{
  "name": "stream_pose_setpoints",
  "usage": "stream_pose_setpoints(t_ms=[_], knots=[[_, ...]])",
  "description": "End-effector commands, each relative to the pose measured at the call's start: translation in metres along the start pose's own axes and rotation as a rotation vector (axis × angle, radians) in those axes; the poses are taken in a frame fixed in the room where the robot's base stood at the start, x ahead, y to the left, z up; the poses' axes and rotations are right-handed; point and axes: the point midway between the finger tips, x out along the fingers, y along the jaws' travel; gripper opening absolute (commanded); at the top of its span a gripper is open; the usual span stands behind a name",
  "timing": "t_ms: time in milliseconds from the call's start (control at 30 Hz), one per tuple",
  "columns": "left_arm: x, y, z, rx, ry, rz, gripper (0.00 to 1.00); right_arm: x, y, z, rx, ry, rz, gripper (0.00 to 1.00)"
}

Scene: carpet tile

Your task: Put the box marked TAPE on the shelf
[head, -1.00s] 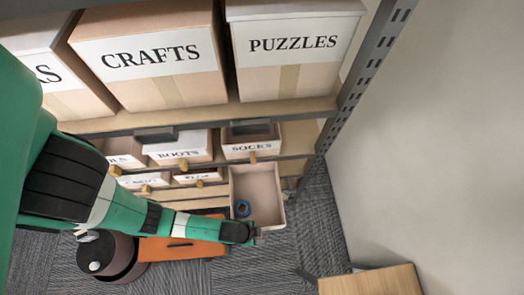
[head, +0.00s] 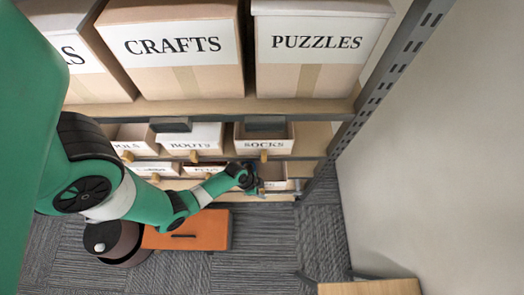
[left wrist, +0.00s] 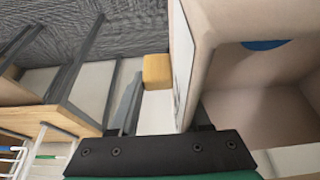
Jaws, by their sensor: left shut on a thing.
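The open-topped box with a blue roll inside (left wrist: 262,85) fills the right of the left wrist view; its label is not readable from here. In the head view the box (head: 274,171) is at the lower shelf level, below the SOCKS box, mostly under the shelf above. My left gripper (head: 255,185) is at its near side, shut on its front wall near the wooden knob (left wrist: 157,71). The blue roll (left wrist: 266,44) is only partly visible. The shelf (head: 312,142) has a grey upright on its right. My right gripper is not in view.
The SOCKS box (head: 264,135) and BOOTS box (head: 190,137) stand one level up, with the large CRAFTS (head: 175,50) and PUZZLES (head: 317,50) boxes above. An orange case (head: 205,230) and a dark round bin (head: 112,243) stand on the carpet.

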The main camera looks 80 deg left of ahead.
Motion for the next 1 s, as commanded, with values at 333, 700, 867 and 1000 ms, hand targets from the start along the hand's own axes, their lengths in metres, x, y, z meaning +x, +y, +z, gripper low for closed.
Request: stream_pose_setpoints(t_ms=[333, 700, 867, 1000], knots=[[0.009, -0.013, 0.004, 0.002, 0.001, -0.001, 0.0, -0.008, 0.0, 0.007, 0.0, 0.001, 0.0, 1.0], [0.032, -0.012, 0.013, 0.002, 0.0, -0.001, 0.0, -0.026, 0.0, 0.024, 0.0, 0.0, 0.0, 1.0], [0.033, -0.012, 0.014, 0.002, 0.0, -0.001, 0.0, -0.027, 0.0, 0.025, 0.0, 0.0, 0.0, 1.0], [0.034, -0.011, 0.015, 0.001, -0.001, 0.001, 0.6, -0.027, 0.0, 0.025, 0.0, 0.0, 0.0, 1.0]])
